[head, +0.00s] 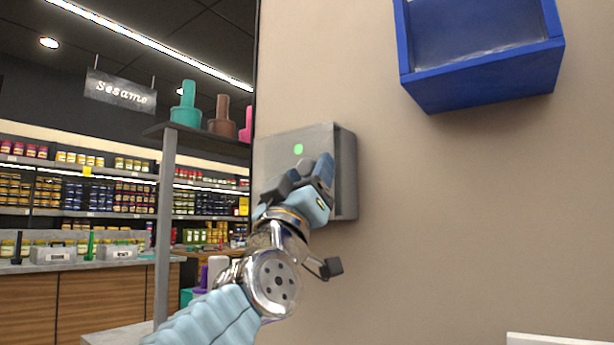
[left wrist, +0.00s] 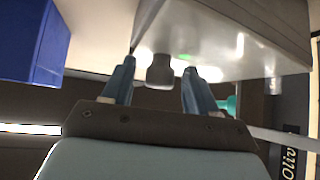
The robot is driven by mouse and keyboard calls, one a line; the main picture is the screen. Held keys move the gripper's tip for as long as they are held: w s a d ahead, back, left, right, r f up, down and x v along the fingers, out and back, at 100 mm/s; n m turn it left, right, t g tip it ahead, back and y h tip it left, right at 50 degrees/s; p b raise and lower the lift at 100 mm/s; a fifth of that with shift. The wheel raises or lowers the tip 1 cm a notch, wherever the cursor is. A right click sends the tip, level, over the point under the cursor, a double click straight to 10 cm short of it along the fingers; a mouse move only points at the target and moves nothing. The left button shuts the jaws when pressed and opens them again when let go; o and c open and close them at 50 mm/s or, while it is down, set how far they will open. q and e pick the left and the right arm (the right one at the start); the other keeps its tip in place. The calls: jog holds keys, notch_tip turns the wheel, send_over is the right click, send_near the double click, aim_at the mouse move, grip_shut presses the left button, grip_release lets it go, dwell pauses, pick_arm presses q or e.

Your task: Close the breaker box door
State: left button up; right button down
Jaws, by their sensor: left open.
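The grey breaker box (head: 346,175) is fixed to the beige wall. Its door (head: 275,150) is a flat grey panel with a green dot, and its lower part is hidden behind my left gripper (head: 299,178). The door looks nearly flush with the box, but I cannot tell whether it is fully shut. In the left wrist view, my left gripper (left wrist: 157,82) is open, with a grey knob (left wrist: 160,72) on the box front between its fingers. The fingers look apart from the knob. My right gripper is not in view.
A blue open bin (head: 482,75) is on the wall at the upper right. A grey shelf (head: 200,135) with coloured pestle-like items stands left of the box. Store shelves with jars stand at the far left.

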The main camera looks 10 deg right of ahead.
pick_arm(q)
jog(key=b+v, duration=0.7)
jog(key=v, duration=0.6)
jog(key=shift+s+a+f, duration=0.2)
jog(key=shift+s+f, duration=0.05)
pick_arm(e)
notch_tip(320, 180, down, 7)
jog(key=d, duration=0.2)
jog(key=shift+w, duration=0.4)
